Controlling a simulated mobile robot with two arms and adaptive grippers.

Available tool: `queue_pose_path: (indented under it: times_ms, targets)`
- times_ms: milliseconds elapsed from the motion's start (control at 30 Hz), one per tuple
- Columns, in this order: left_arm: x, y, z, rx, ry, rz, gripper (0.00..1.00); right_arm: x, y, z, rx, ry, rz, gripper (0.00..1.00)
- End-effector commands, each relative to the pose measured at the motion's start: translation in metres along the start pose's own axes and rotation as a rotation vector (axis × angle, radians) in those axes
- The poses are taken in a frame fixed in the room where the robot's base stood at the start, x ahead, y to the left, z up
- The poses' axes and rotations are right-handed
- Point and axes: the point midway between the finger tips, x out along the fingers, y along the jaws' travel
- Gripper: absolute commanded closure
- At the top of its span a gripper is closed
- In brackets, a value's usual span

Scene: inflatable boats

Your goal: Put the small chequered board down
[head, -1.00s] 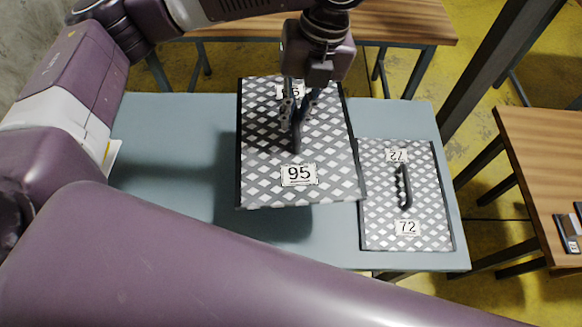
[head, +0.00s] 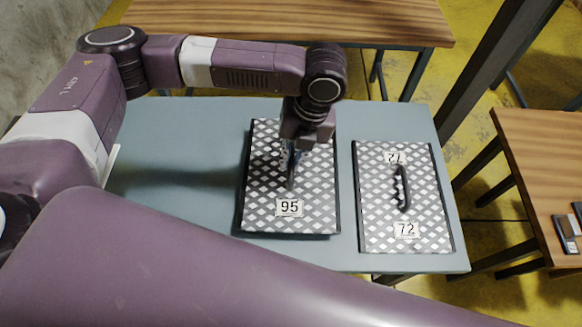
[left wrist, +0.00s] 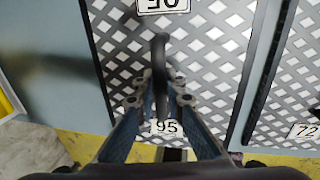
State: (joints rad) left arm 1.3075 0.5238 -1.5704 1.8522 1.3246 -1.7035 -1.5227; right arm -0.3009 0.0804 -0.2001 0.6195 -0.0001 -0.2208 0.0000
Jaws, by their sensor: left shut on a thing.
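The chequered board marked 95 (head: 266,190) has a grey and white diamond pattern, dark side edges and a dark handle (left wrist: 161,62) in its middle. My left gripper (head: 290,162) is over it, shut on this handle. The board is level and low over the blue-grey table, on it or just above it; I cannot tell which. In the left wrist view my gripper's fingers (left wrist: 160,97) stand on both sides of the handle, and part of the upper number plate is cut off. My arm hides the board's far right part. My right gripper is not in view.
A second chequered board marked 72 (head: 430,200), with a dark handle, lies to the right with a narrow gap between. The table (head: 180,140) is clear on the left. A wooden table stands behind (head: 400,20), another at right (head: 540,150).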

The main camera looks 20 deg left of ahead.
Motion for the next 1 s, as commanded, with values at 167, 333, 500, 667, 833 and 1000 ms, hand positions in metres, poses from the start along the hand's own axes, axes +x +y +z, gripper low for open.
queue_pose_path:
  times_ms: [167,333,500,667,833,1000]
  targets:
    - [0.012,-0.002,0.0,0.0,0.0,0.0,1.0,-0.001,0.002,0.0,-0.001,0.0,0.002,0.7]
    - [0.036,-0.007,0.0,-0.001,0.0,0.001,1.0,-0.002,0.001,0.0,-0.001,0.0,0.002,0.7]
    - [0.043,-0.009,0.001,0.0,-0.002,-0.001,1.0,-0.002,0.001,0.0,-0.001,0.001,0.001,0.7]
    - [0.043,-0.009,0.001,0.0,-0.002,-0.001,1.0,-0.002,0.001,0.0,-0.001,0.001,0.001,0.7]
    - [0.045,-0.009,0.0,0.0,0.0,0.0,0.8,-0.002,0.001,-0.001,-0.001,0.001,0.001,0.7]
    - [0.045,-0.009,0.0,0.0,0.0,0.0,0.72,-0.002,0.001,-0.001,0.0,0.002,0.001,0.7]
